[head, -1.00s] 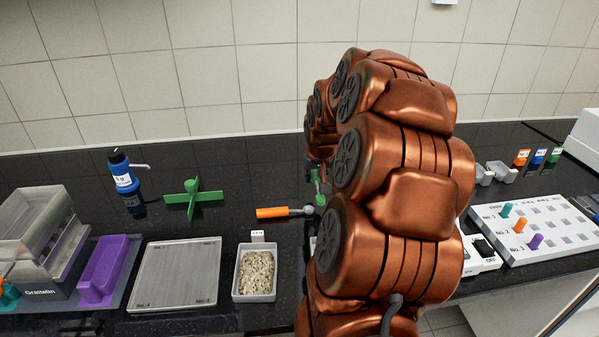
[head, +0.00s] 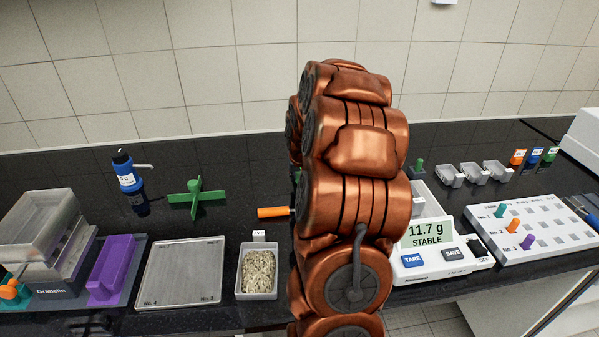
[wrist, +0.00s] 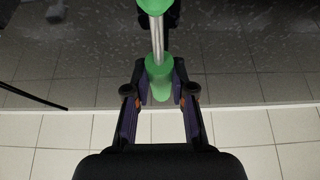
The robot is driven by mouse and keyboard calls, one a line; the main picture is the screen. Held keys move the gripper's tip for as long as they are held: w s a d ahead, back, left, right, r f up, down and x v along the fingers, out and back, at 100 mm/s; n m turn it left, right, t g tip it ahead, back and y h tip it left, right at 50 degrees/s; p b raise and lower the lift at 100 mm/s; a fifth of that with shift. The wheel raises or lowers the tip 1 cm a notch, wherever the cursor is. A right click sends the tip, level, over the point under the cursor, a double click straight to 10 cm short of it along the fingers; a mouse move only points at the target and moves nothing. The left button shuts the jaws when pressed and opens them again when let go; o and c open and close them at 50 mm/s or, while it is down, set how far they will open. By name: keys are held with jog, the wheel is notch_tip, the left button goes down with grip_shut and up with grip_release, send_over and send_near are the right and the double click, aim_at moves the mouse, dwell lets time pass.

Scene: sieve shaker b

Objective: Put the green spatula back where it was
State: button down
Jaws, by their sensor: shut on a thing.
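The green spatula (wrist: 158,78) has a green handle, a thin metal shaft and a green part at the top edge of the wrist view. My gripper (wrist: 160,92) is shut on its handle, with one finger on each side. Dark counter and pale floor tiles lie below. In the head view my arm hides the gripper and nearly all of the spatula. A small green bit shows at the arm's left edge; I cannot tell whether it is the spatula.
An orange-handled tool (head: 273,212) lies left of my arm, partly hidden. Near it are a green cross-shaped stand (head: 183,198), a tray of grains (head: 258,290) and a flat metal plate (head: 165,290). Right are a balance (head: 440,259) reading 11.7 g and a peg board (head: 535,228).

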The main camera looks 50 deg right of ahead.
jog(key=shift+f, duration=0.1)
jog(key=shift+f+b, duration=0.3)
jog(key=shift+b, duration=0.15)
jog(key=shift+f+b, duration=0.25)
jog(key=shift+b, duration=0.05)
jog(key=c, duration=1)
grip_release()
jog(key=shift+r, duration=0.1)
jog(key=shift+r+p, duration=0.8)
jog(key=b+v, duration=0.3)
jog(key=v, duration=0.8)
jog(key=shift+s+a+r, duration=0.2)
